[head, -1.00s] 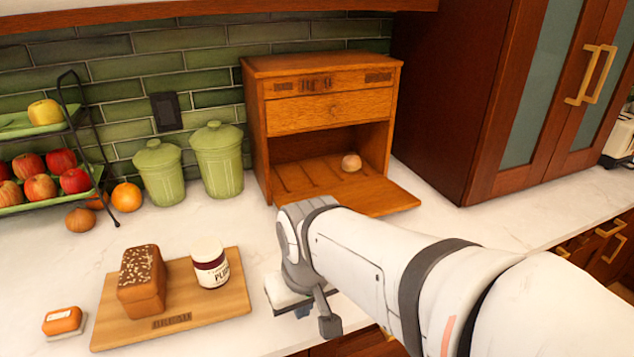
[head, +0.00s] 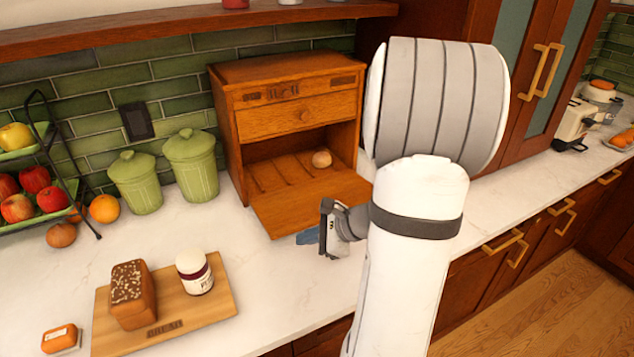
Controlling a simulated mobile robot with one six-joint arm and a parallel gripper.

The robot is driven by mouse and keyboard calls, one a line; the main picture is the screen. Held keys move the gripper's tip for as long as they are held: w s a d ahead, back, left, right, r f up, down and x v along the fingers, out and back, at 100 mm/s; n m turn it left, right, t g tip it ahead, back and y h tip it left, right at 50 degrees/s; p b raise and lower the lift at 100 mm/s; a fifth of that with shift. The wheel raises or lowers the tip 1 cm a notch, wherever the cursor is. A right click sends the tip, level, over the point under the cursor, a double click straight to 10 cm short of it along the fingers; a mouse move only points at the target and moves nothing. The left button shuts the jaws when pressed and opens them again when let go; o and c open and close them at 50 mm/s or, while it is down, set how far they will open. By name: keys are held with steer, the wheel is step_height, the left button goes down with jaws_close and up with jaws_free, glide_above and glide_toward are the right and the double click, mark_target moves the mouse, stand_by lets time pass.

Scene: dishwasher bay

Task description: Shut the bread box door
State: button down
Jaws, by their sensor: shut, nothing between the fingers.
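The wooden bread box (head: 282,85) stands against the tiled wall with a closed drawer in its upper part. Its door (head: 300,208) is folded down and lies flat in front of the opening. My arm hides the right part of the door and the right side of the box.
A cutting board (head: 215,310) with a bread loaf (head: 133,293) and a jar (head: 194,272) lies at front left. Green canisters (head: 191,165) stand left of the box, beside a fruit rack (head: 45,190). Counter between board and door is clear.

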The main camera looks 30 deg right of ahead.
steer(key=d+f+m+t+h+p, duration=0.1)
steer(key=d+m+h, duration=0.1)
steer(key=d+m, duration=0.2)
steer(key=s+d+f+m+t+h+p, duration=0.1)
steer(key=d+m+t+h, duration=0.1)
steer(key=d+m, duration=0.3)
steer(key=s+d+f+m+t+h+p, duration=0.1)
steer(key=d+m+h, duration=0.2)
steer(key=d, duration=0.8)
steer(key=shift+s+d+f+m+h, duration=0.15)
steer(key=shift+d+f+m, duration=0.05)
steer(key=shift+m, duration=0.35)
steer(key=shift+s+d+f+m+h, duration=0.1)
steer(key=shift+d+f+m+h, duration=0.05)
steer(key=shift+m, duration=0.4)
steer(key=p+x, duration=0.3)
steer(key=x, duration=0.6)
steer(key=shift+w, duration=0.4)
